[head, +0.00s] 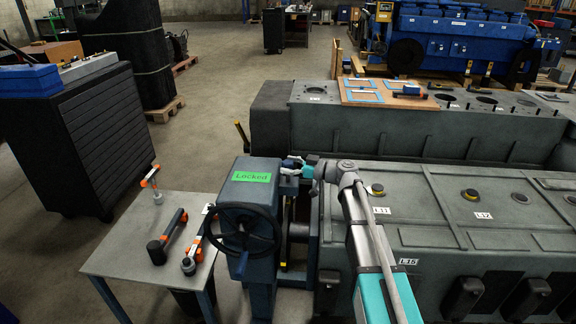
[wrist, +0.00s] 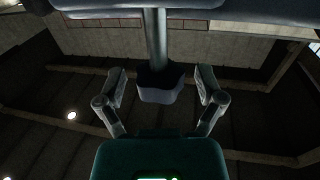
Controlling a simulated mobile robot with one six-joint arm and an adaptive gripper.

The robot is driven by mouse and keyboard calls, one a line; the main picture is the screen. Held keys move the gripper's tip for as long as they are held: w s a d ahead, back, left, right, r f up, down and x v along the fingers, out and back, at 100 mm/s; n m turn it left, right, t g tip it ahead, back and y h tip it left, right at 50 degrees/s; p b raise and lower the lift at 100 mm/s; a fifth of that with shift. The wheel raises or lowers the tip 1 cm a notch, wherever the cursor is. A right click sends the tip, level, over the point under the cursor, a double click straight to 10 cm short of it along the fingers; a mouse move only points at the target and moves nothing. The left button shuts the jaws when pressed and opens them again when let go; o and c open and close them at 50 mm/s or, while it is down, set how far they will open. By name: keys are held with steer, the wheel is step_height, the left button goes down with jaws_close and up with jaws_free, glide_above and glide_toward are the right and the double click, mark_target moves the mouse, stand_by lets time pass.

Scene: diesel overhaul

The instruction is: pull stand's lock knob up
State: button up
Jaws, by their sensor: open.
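The blue stand (head: 258,196) has a black handwheel (head: 242,232) on its front and a green label (head: 251,177) reading "Locked" on top. My gripper (head: 291,167) is at the stand's upper right side in the head view. In the wrist view my gripper (wrist: 161,88) is open. A dark, faceted knob (wrist: 160,86) on a grey rod (wrist: 155,40), which looks like the lock knob, shows between the two fingers. There is a visible gap on both sides, so neither finger appears to touch it. The knob cannot be made out in the head view.
A large grey engine block (head: 480,215) lies right of the stand, with my arm over it. A second block (head: 400,135) stands behind. A grey table (head: 142,240) with hammer-like tools is left of the stand. Open floor (head: 225,95) lies beyond.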

mark_target(289, 162)
jaws_close()
step_height(289, 162, up, 4)
steer(key=p, duration=0.4)
steer(key=shift+w, duration=0.1)
stand_by(0.4)
jaws_free()
steer(key=shift+d, duration=0.15)
stand_by(0.4)
